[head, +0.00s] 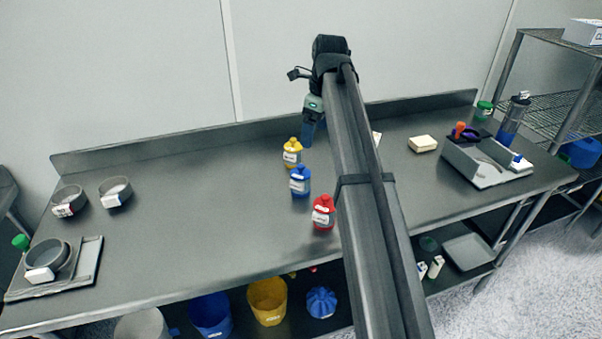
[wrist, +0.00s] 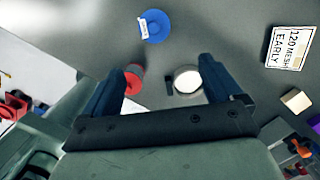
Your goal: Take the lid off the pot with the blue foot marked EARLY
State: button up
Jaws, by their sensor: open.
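A card (wrist: 288,47) reading "120 MESH EARLY" lies on the table at the right of the wrist view. A round, pale-topped thing (wrist: 187,79) with a dark tab beside it shows between my fingers; I cannot tell whether it is a lidded pot, and no blue foot shows on it. A blue bottle (head: 299,183) with a white label stands mid-table; a round blue top with a label (wrist: 153,26) shows in the wrist view. My gripper (wrist: 160,68) is open and empty above the table. In the head view its dark blue finger (head: 309,130) shows beyond the bottles.
A yellow bottle (head: 292,153) and red bottle (head: 323,215) stand near the blue one. Round pans (head: 115,192) and a tray (head: 85,285) are at left. A cream block (head: 422,144) and grey tray (head: 490,178) are at right. My arm hides part of the table.

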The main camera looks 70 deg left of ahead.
jog(key=s, duration=0.2)
send_over(301, 165)
jog(key=f, duration=0.5)
jog(key=d+f, duration=0.1)
jog(key=f, duration=0.1)
jog(key=shift+s+f, duration=0.1)
jog(key=shift+f, duration=0.25)
jog(key=shift+a+f, duration=0.25)
jog(key=shift+f, duration=1.1)
jog(key=shift+a+f, duration=0.25)
jog(key=shift+f, duration=1.05)
jog(key=c, duration=1.1)
